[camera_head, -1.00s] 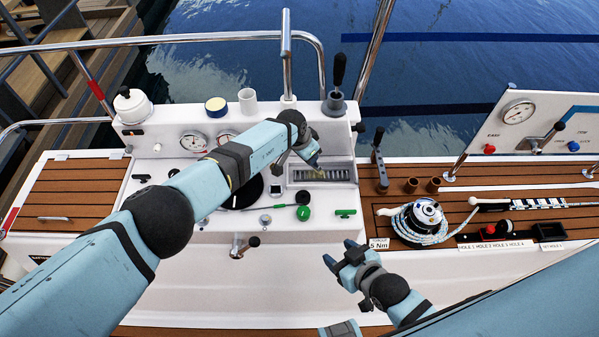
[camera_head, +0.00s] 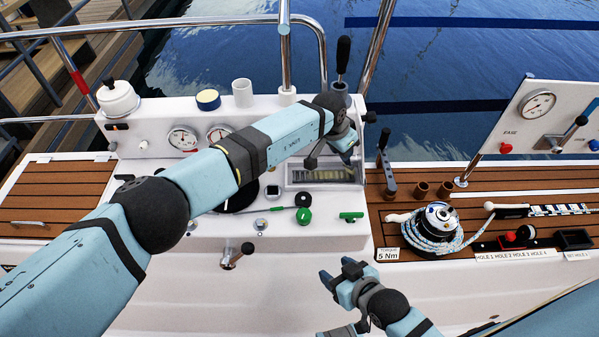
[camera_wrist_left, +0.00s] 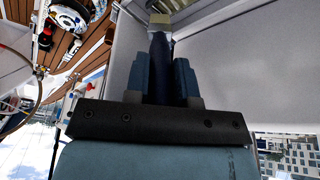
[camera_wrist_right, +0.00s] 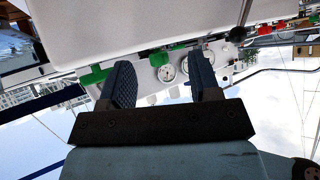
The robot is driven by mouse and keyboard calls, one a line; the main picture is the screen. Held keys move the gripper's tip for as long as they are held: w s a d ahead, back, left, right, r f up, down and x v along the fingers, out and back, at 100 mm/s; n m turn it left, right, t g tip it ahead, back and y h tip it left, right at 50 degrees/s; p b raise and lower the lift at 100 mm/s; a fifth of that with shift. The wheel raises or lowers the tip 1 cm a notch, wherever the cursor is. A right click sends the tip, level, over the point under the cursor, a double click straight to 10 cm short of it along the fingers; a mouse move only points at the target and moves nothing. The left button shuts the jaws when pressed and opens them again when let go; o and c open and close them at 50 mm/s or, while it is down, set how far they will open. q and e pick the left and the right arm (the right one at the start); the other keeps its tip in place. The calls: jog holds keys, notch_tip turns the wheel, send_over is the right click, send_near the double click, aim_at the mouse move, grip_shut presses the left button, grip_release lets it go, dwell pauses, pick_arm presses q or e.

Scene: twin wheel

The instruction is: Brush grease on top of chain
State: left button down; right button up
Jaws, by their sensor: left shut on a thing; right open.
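My left gripper (camera_head: 345,148) is at the right end of a recessed slot (camera_head: 320,185) in the white console. A yellowish ribbed strip, seemingly the chain (camera_head: 318,174), shows in that slot; my left arm hides part of the slot's top edge. In the left wrist view my left gripper (camera_wrist_left: 160,78) is shut on a dark brush handle (camera_wrist_left: 159,55). The brush's pale tip (camera_wrist_left: 160,18) points away from the gripper; I cannot tell whether it touches anything. My right gripper (camera_head: 342,275) is open and empty before the console's front; it also shows in the right wrist view (camera_wrist_right: 160,82).
A blue tin with a cream top (camera_head: 208,99) and a white cup (camera_head: 242,93) stand on the console ledge. A black lever (camera_head: 342,58) rises behind my left gripper. A rope-wound winch (camera_head: 437,223) is at right. Steel rails (camera_head: 285,45) cross the back.

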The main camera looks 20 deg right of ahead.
pick_arm(q)
jog(key=shift+f, duration=0.1)
pick_arm(e)
jog(key=shift+f, duration=0.15)
pick_arm(q)
jog(key=shift+f, duration=0.1)
jog(key=shift+a, duration=0.2)
jog(key=a+p, duration=0.1)
jog(key=w+a+p, duration=0.1)
jog(key=a, duration=0.1)
jog(key=a+p, duration=0.1)
jog(key=p, duration=0.1)
jog(key=shift+w+a, duration=0.25)
jog(key=shift+w, duration=0.05)
pick_arm(e)
notch_tip(320, 180, up, 4)
jog(key=shift+s+r, duration=0.1)
